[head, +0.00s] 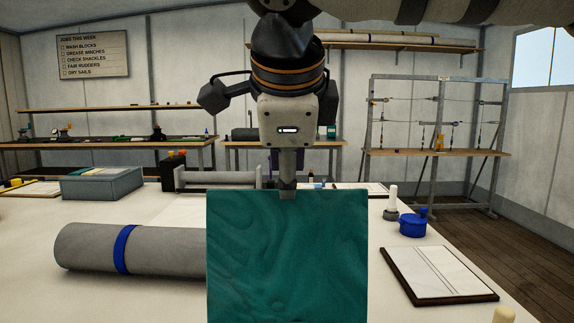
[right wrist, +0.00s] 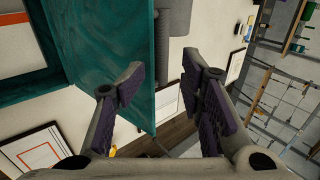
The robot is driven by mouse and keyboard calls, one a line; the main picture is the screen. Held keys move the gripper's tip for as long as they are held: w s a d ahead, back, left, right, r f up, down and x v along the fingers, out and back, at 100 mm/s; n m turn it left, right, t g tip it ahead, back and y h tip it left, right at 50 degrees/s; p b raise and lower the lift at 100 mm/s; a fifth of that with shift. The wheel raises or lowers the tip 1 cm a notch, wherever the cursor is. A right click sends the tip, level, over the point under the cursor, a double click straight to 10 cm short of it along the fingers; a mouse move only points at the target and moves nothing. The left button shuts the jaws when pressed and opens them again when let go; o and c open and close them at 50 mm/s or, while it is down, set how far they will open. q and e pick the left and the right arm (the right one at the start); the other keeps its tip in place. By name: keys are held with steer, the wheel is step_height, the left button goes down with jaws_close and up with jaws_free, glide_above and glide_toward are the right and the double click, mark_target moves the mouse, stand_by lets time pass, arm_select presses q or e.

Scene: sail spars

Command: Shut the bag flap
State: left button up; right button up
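The bag flap (head: 287,260) is a teal panel standing upright at the front middle in the head view, hiding what lies behind it. The teal also shows in the right wrist view as the flap (right wrist: 92,40) and, at far left, part of what looks like the bag (right wrist: 40,84). My right gripper (head: 288,190) hangs down at the middle of the flap's top edge; contact is unclear. In the right wrist view its two purple-padded fingers (right wrist: 166,98) are apart, with the flap behind the left finger and no object clearly clamped. My left gripper is out of view.
A grey roll with a blue band (head: 124,249) lies left of the flap. A blue pot (head: 413,224) and a framed sheet (head: 437,275) lie to the right. A grey box (head: 103,184) stands at the back left of the white table.

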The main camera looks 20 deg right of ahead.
mark_target(287, 205)
steer(key=x, duration=0.7)
steer(key=shift+d+f, duration=0.1)
steer(key=shift+f, duration=0.15)
steer(key=shift+o, duration=0.6)
steer(key=shift+w+r, duration=0.1)
steer(key=shift+w, duration=0.05)
steer(key=shift+r, duration=0.2)
steer(key=c, duration=0.3)
steer(key=o, duration=1)
steer(key=shift+o, duration=0.2)
steer(key=shift+w+f, duration=0.1)
steer(key=shift+f, duration=0.05)
steer(key=shift+s+f, duration=0.25)
steer(key=shift+s, duration=0.15)
